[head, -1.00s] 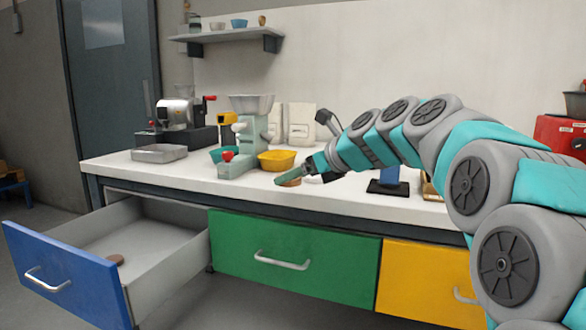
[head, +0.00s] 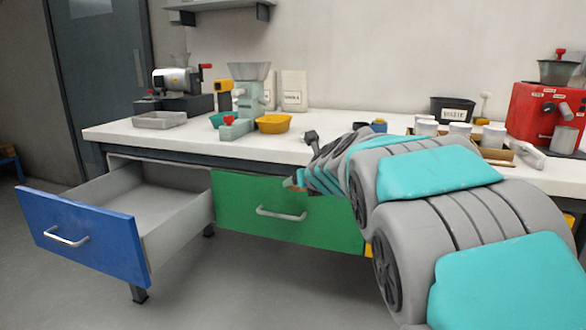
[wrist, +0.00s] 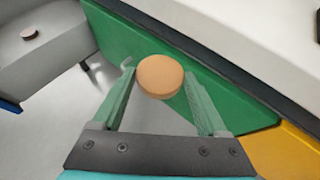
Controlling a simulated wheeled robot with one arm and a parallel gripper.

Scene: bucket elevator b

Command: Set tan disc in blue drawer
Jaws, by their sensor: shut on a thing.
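The tan disc (wrist: 160,76) is held between the two green fingers of my gripper (wrist: 158,80) in the wrist view. In the head view my gripper (head: 292,182) is in front of the green drawer (head: 270,213), below the worktop edge, and the disc is barely discernible there. The blue drawer (head: 82,235) is pulled out at the left; its grey inside also shows at upper left of the wrist view (wrist: 55,55). A darker brown disc (wrist: 30,33) lies on the drawer's floor; the drawer front hides it in the head view.
The green drawer is closed, and a yellow drawer (wrist: 275,152) is to its right. On the white worktop (head: 330,120) stand a pale green mill (head: 247,95), a yellow bowl (head: 273,123), a grey tray (head: 160,120) and several white cups. Open air lies between gripper and blue drawer.

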